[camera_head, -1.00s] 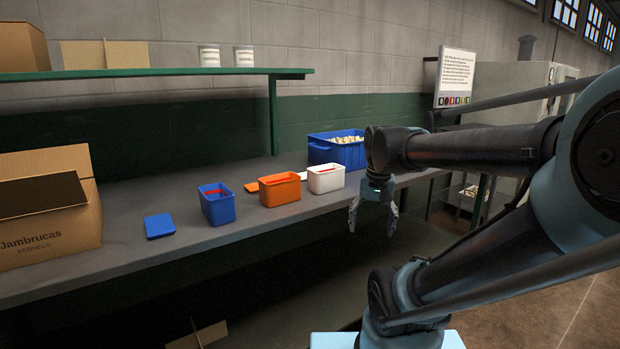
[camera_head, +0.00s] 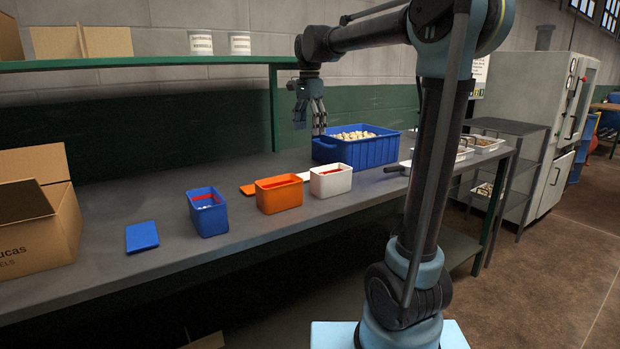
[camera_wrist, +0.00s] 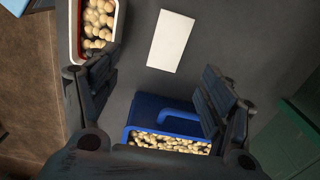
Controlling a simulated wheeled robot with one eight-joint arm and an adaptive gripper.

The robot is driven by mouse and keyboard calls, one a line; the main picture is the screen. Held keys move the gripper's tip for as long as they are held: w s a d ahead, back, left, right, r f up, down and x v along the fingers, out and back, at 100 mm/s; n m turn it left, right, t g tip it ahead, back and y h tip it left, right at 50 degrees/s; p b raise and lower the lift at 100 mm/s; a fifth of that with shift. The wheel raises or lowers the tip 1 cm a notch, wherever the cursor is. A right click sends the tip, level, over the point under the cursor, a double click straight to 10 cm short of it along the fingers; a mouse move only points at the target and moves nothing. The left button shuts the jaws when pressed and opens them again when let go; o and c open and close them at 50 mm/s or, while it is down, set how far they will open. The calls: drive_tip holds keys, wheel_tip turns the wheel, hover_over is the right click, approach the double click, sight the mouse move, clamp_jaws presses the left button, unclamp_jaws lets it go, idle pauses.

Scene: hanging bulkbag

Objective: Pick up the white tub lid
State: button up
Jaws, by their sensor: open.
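The white tub lid (camera_wrist: 171,40) lies flat on the grey bench as a pale rectangle in the upper middle of the wrist view. In the head view only a sliver of the lid (camera_head: 304,176) shows between the orange and white tubs; the white tub hides the rest. The white tub (camera_head: 331,181) stands in front of it, and shows at the top left of the wrist view (camera_wrist: 118,25) with pale pieces inside. My gripper (camera_head: 309,127) is open and empty, pointing down, high above the bench by the blue crate. Its spread fingers show in the wrist view (camera_wrist: 158,98).
The blue crate (camera_head: 368,155) of pale pieces is beside the lid. The orange tub (camera_head: 279,196), orange lid (camera_head: 248,188), blue tub (camera_head: 208,215) and blue lid (camera_head: 142,237) stand leftward. A green shelf (camera_head: 150,63) overhangs the back. Bare bench surrounds the lid.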

drive_tip(key=w+a, duration=0.1)
drive_tip(key=w, duration=0.1)
approach(307, 176)
drive_tip(key=shift+m, duration=0.3)
drive_tip(key=f, duration=0.8)
drive_tip(key=shift+w+f, duration=0.2)
drive_tip(key=shift+w, duration=0.05)
drive_tip(key=c, duration=0.8)
